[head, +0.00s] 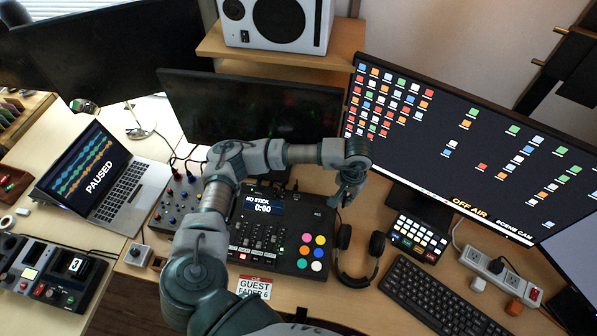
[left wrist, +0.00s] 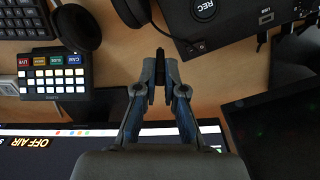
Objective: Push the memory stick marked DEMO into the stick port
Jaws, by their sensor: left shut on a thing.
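The audio console (head: 262,262) stands in the middle of the desk; its display reads "NO STICK 0:00". My left gripper (head: 346,197) hangs over the desk just beyond the console's far right corner. In the left wrist view my left gripper (left wrist: 160,75) is shut on a small dark stick (left wrist: 160,56), which points at the console's edge (left wrist: 225,42) with a gap between. No DEMO mark can be read on it. I cannot make out for certain which opening is the stick port. My right gripper is not in view.
Headphones (head: 343,268) lie right of the console. A lit button pad (head: 418,238), a keyboard (head: 436,298) and a power strip (head: 498,272) are farther right. A large monitor (head: 470,140) stands behind. A laptop (head: 128,200) is at left. Bare desk lies around the gripper.

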